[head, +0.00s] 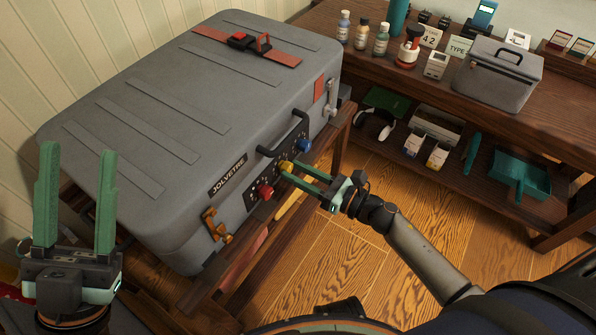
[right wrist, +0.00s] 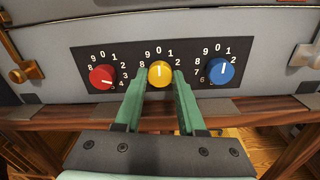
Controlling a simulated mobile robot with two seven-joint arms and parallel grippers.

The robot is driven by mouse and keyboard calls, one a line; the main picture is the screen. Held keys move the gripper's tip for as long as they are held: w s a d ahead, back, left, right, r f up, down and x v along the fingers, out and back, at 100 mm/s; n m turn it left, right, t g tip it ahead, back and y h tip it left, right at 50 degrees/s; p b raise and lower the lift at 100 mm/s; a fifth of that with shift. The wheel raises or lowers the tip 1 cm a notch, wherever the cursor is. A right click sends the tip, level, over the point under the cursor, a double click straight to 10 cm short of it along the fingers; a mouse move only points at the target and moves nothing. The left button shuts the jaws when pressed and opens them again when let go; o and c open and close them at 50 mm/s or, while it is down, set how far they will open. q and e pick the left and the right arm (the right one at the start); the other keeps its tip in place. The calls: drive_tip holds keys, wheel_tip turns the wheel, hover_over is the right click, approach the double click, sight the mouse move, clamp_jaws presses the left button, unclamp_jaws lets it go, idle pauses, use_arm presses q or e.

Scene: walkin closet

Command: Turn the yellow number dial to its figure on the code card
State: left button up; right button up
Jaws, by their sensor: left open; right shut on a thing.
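The yellow number dial (right wrist: 160,74) is the middle one of three on the black panel of a grey suitcase (head: 190,95). In the right wrist view its white pointer line points about straight up, near the 0. My right gripper (head: 291,172) is shut on the yellow dial, one green finger on each side. The fingers hide the lower figures of its ring. My left gripper (head: 77,155) is open and empty, left of the case, fingers upward.
The red dial (right wrist: 102,77) points to the lower right; the blue dial (right wrist: 221,70) points nearly up. A black handle (head: 283,136) and an orange latch (head: 217,225) stick out of the case front. A shelf unit (head: 545,115) with bottles and a grey box stands at the right.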

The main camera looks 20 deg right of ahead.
clamp_jaws()
